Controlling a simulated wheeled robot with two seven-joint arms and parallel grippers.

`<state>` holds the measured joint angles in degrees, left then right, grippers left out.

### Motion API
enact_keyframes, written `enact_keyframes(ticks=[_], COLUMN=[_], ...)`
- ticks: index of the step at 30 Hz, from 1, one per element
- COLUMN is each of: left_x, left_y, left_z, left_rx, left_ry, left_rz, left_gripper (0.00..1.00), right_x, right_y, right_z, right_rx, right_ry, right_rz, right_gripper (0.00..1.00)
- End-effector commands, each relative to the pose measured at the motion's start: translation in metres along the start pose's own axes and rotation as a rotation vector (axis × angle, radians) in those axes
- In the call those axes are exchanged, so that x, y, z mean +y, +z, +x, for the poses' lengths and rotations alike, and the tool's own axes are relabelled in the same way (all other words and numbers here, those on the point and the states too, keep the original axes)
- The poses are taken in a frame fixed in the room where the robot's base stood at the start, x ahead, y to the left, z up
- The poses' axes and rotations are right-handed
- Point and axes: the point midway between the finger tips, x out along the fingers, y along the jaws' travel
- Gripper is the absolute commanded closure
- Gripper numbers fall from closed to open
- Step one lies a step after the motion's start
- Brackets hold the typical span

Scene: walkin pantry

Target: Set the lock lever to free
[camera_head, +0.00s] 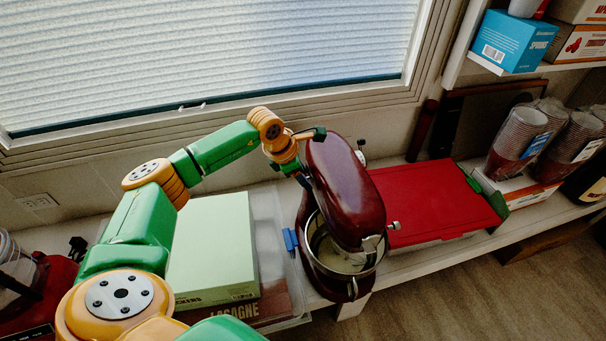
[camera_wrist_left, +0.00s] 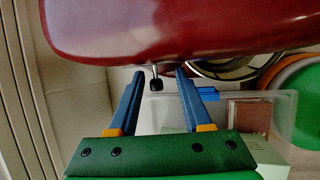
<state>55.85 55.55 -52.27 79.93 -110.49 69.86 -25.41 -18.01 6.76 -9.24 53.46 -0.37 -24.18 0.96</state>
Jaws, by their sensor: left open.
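A dark red stand mixer (camera_head: 345,185) stands on the shelf with a metal bowl (camera_head: 338,258) under its head. In the left wrist view the mixer head (camera_wrist_left: 170,28) fills the top. A short metal lever with a black knob (camera_wrist_left: 156,84) sticks out from under its edge; I take this for the lock lever. My left gripper (camera_wrist_left: 159,72) is open, with its two blue fingers on either side of the lever and no clear contact. In the head view the left gripper (camera_head: 309,158) is beside the mixer head, which partly hides it. My right gripper is not in view.
A pale green box (camera_head: 213,245) lies left of the mixer, on a lasagne box (camera_head: 273,303) in a clear tray. A red lidded bin (camera_head: 432,200) stands to its right. Cup stacks (camera_head: 517,140) are farther right. The window wall is behind.

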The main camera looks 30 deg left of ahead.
Motion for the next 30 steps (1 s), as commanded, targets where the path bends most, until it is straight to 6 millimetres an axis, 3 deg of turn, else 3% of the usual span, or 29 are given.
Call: enact_keyframes(ticks=[4, 7, 13, 30], left_x=[0.002, 0.002, 0.0, 0.0], left_y=[0.001, 0.001, 0.001, 0.0], left_z=[-0.009, -0.032, -0.066, -0.071], left_rx=[-0.001, -0.001, 0.0, 0.0], left_ry=[0.003, 0.004, 0.001, 0.0], left_rz=[0.0, 0.002, 0.001, 0.0], left_gripper=[0.51, 0.51, 0.51, 0.51], right_x=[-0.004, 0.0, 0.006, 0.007], right_y=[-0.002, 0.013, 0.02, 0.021], right_z=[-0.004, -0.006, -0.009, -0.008], right_rx=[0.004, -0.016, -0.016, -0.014], right_ry=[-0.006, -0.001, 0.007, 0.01], right_rz=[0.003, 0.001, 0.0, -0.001], right_gripper=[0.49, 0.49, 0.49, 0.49])
